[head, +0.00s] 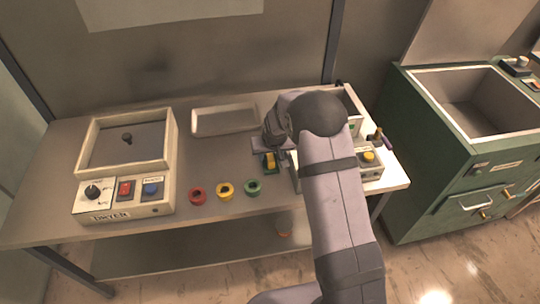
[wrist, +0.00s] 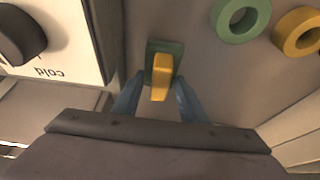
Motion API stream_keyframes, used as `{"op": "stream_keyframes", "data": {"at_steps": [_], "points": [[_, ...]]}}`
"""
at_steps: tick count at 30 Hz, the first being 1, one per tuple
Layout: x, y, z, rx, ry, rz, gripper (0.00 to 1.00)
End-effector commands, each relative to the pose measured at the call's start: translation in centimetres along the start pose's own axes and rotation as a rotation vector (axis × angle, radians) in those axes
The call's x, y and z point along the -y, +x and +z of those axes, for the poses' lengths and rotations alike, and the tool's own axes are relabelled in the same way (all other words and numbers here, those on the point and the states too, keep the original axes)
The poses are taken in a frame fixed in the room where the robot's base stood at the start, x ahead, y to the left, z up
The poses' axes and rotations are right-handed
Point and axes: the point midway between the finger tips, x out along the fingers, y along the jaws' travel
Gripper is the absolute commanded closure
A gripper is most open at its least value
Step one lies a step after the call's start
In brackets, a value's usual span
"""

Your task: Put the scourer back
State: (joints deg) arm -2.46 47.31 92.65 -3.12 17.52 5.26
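The scourer, a small block with a green part and a yellow part, is on the table near the middle in the head view (head: 270,159). In the wrist view the scourer (wrist: 161,66) lies straight ahead, yellow part nearer the camera and green part behind. My gripper (wrist: 159,80) points down at it, with one blue finger on each side of the yellow part. Gaps show between the fingers and the yellow part, so it is open. In the head view my gripper (head: 268,168) is partly hidden by my arm.
A green ring (head: 252,187), a yellow ring (head: 225,190) and a red ring (head: 197,195) lie left of the scourer. The dryer box (head: 150,207) is further left. An empty pale tray (head: 224,121) is behind. A control box (head: 372,172) stands close right, partly behind my arm.

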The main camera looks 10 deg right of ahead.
Motion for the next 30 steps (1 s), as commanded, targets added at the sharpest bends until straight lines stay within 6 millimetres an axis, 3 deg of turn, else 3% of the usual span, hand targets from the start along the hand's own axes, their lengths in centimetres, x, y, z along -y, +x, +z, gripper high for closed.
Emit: {"op": "stream_keyframes", "data": {"at_steps": [11, 30], "points": [[0.0, -1.6, -0.2, -0.002, 0.0, 0.0, 0.61], [0.0, -10.8, -0.2, -0.002, 0.0, 0.0, 0.61]]}}
